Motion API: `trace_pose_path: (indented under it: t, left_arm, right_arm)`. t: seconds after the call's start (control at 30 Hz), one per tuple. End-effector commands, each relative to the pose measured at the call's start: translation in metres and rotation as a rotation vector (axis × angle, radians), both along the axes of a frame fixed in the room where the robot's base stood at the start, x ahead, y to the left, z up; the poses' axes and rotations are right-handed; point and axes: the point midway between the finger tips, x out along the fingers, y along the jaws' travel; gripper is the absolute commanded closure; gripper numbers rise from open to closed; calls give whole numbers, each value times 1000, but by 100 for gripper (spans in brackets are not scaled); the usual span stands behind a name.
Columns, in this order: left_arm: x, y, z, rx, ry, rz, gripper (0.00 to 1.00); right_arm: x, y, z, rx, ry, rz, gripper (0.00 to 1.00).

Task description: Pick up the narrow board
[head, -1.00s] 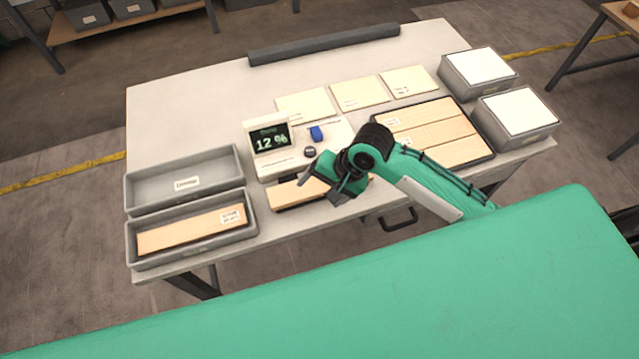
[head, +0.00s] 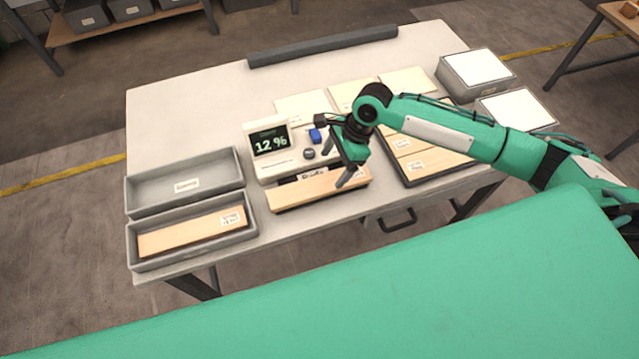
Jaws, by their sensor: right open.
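A light wooden board (head: 315,190) lies on a dark base along the front of the table, just before the moisture meter (head: 268,143), which reads 12 %. Another board (head: 190,235) lies in the front left grey bin (head: 140,263). More boards (head: 440,160) lie side by side in a dark tray at the right, partly hidden by my right arm. I cannot tell by label which is the narrow one. My right gripper (head: 340,153) is open and empty, above the right part of the board at the meter. My left gripper is not in view.
An empty grey bin (head: 150,203) stands behind the front left one. Thin pale panels (head: 303,107) lie behind the meter. Two grey boxes with white tops (head: 476,66) stand at the right. A dark bar (head: 325,45) runs along the back. The back left tabletop is clear.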

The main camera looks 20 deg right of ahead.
Motion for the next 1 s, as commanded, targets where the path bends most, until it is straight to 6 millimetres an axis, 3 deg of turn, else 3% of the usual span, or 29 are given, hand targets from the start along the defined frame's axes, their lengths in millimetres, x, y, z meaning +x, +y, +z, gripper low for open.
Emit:
trace_pose_path:
  t: [0.1, 0.37, 0.6, 0.9, 0.93, 1.0]
  left_arm:
    - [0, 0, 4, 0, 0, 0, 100]
    - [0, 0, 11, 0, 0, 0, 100]
    - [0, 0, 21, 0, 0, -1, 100]
    - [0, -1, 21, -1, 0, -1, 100]
    - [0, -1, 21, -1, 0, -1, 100]
    - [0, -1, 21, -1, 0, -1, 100]
  right_arm:
    - [0, 7, -15, 0, 1, -1, 20]
    - [0, 16, -32, 0, 1, -1, 20]
    - [1, 31, -64, -1, 1, 0, 20]
    - [1, 33, -71, 0, -1, 1, 20]
    - [1, 33, -71, 0, -1, 1, 22]
    - [1, 33, -71, 0, -1, 1, 36]
